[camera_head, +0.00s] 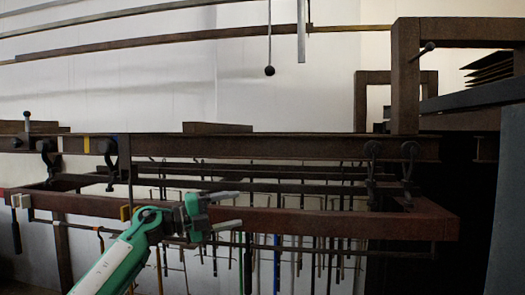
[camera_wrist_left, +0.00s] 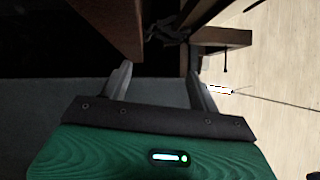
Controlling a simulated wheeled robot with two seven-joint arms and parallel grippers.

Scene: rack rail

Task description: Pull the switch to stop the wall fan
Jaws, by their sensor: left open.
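No wall fan shows clearly in either view. A thin rod with a dark ball at its lower end (camera_head: 269,71) hangs in front of the pale wall, at the upper middle of the head view; it may be the pull switch. My left gripper (camera_head: 237,209) is open and empty in front of the rusty lower beam, well below and left of that ball. In the left wrist view its two fingers (camera_wrist_left: 159,74) stand apart with nothing between them. A small dark hanging piece (camera_wrist_left: 225,62) shows beyond the right finger; I cannot tell whether it is the same ball.
A long rusty rail (camera_head: 330,219) runs across behind my left gripper, with a higher beam (camera_head: 270,147) above it. Many thin rods hang beneath. A grey strip (camera_head: 301,32) hangs right of the ball. A brown frame (camera_head: 405,75) stands at right. Open space surrounds the ball.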

